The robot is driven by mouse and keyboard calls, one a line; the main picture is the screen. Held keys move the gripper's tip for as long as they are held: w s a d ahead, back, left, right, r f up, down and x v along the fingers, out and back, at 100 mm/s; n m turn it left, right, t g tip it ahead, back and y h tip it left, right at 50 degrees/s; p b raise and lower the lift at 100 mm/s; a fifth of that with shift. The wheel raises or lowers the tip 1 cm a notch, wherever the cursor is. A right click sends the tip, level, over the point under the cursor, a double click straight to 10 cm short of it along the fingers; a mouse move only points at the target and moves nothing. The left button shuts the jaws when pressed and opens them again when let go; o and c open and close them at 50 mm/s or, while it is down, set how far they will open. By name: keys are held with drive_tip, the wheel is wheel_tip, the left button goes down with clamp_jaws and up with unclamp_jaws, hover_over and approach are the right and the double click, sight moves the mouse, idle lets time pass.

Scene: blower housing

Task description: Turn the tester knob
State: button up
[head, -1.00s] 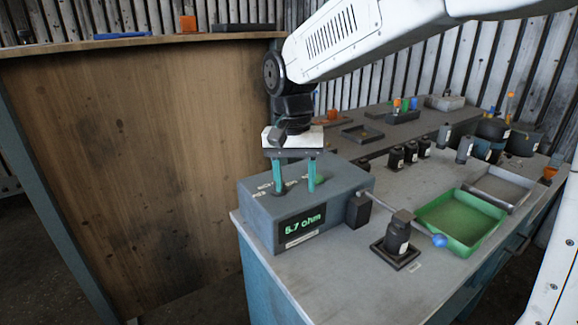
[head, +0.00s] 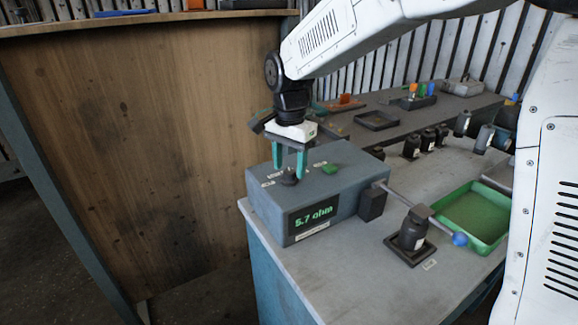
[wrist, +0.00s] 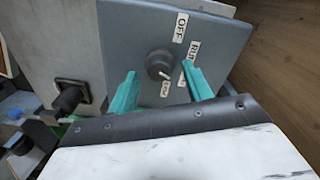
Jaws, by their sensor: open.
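The tester (head: 335,195) is a blue-grey box on the bench corner with a green "5.7 ohm" display (head: 313,216). Its dark round knob (head: 289,179) is on the top face and also shows in the wrist view (wrist: 158,64). A white pointer on the knob points toward the lower right there. Labels OFF (wrist: 181,27) and RUN (wrist: 193,50) are beside it; a third label (wrist: 165,89) is hard to read. My gripper (head: 289,172) is open, with its teal fingers on either side of the knob. In the wrist view (wrist: 159,72) gaps show between knob and fingers.
A green button (head: 330,168) is on the tester's top, right of my gripper. A lever with a blue ball (head: 460,239) extends from the tester's side, past a black part on a base (head: 413,235). A green tray (head: 472,217) stands farther right. A wooden panel (head: 130,150) rises at left.

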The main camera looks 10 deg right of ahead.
drive_tip(key=shift+f, duration=0.55)
drive_tip(key=c, duration=1)
drive_tip(key=n, duration=0.4)
drive_tip(key=shift+n, duration=0.3)
drive_tip(key=n, duration=0.4)
drive_tip(key=shift+n, duration=0.3)
drive_tip(key=n, duration=0.4)
drive_tip(key=shift+n, duration=2.4)
